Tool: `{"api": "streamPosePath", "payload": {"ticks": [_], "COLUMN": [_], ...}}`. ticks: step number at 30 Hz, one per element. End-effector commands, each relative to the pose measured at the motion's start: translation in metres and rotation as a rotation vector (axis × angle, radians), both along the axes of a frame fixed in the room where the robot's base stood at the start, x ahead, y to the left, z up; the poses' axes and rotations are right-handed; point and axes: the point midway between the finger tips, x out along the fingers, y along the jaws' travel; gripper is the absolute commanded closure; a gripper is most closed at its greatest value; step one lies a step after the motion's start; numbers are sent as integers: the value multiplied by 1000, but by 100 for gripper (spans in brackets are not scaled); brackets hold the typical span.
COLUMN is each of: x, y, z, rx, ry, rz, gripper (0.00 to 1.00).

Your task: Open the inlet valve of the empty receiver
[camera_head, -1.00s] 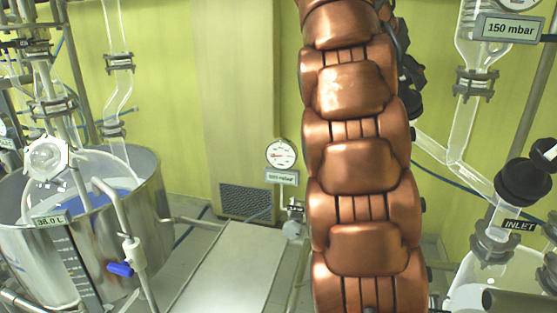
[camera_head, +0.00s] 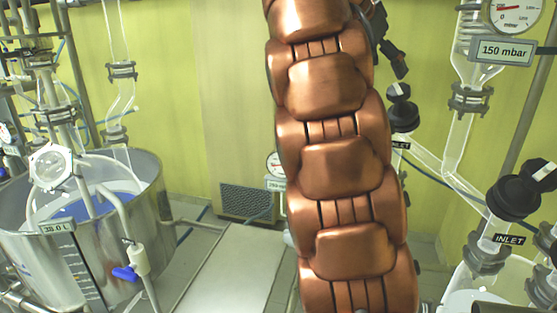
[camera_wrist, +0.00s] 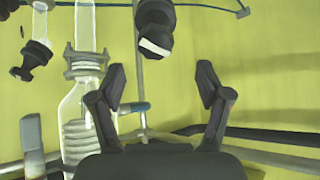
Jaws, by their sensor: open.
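Two inlet valves with black knobs show in the head view. One knob (camera_head: 401,108), with an INLET label below it, is just right of my copper arm. The other knob (camera_head: 516,190), also labelled INLET, is larger at the right edge, above a glass receiver (camera_head: 474,301) cut off by the frame. I cannot tell which receiver is empty. My gripper (camera_wrist: 161,78) is open with nothing between its fingers. In the wrist view a black knob with a white face (camera_wrist: 155,28) is beyond and above the fingertips, apart from them. Another black fitting (camera_wrist: 33,58) is at upper left.
A coiled glass condenser (camera_wrist: 80,120) is left of the gripper in the wrist view. A 150 mbar gauge (camera_head: 514,14) hangs at top right. A steel bath (camera_head: 150,205) with glassware stands left. A pale flat panel (camera_head: 225,270) lies low in the middle.

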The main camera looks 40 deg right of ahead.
Motion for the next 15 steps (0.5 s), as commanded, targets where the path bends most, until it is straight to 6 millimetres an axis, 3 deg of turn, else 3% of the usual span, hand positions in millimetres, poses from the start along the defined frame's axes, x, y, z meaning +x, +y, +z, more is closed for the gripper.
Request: {"api": "streamPosePath", "payload": {"ticks": [15], "x": [67], "y": [27], "z": [-44], "rx": [11], "ry": [253], "rz": [425], "gripper": [24]}}
